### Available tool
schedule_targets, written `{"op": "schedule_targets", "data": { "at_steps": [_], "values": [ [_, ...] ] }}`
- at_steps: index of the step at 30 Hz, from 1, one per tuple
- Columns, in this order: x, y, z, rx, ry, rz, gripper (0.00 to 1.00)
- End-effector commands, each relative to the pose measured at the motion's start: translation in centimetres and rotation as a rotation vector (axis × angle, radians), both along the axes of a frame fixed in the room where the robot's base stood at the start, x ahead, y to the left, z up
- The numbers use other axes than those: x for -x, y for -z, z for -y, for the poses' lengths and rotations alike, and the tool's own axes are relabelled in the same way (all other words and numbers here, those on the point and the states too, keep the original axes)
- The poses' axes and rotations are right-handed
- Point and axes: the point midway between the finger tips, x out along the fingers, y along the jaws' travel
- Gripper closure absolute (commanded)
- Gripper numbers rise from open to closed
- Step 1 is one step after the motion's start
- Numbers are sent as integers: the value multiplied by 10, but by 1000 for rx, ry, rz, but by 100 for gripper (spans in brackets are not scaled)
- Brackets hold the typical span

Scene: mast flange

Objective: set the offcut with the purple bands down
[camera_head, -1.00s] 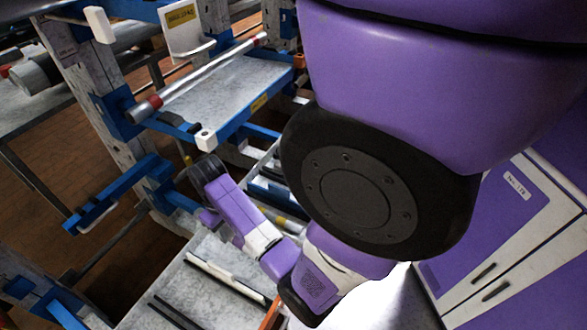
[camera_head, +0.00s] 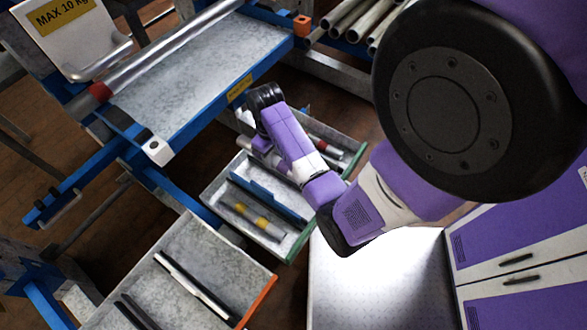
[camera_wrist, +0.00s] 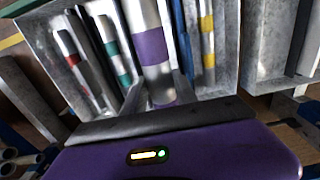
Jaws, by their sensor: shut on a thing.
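My gripper (camera_wrist: 158,97) is shut on the offcut with the purple bands (camera_wrist: 152,72), a silver tube, in the wrist view. One purple band shows beyond the fingertips, another between them. The tube appears to be held above the divided grey tray (camera_wrist: 228,62); whether it touches anything there I cannot tell. In the head view the tray (camera_head: 212,196) has a green edge. My wrist is over its far part and hides the fingers. Offcuts with red (camera_wrist: 75,60), teal (camera_wrist: 112,48) and yellow bands (camera_wrist: 207,45) lie in the tray on both sides of the held one.
A blue divider (camera_head: 262,195) runs along the tray. A second tray (camera_head: 185,243) with an orange edge and dark strips stands nearer, at the lower left. A blue-framed shelf (camera_head: 195,95) with a tube along its edge is at the upper left. Pipes (camera_head: 350,20) lie behind.

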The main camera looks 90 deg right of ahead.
Motion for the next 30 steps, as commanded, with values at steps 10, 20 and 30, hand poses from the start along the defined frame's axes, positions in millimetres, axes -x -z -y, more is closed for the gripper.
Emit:
{"op": "schedule_targets", "data": {
  "at_steps": [10,20,30],
  "values": [
    [0,70,0,0,-16,0,100],
    [0,144,1,1,-15,1,100],
    [0,177,1,2,-15,2,100]
  ]
}}
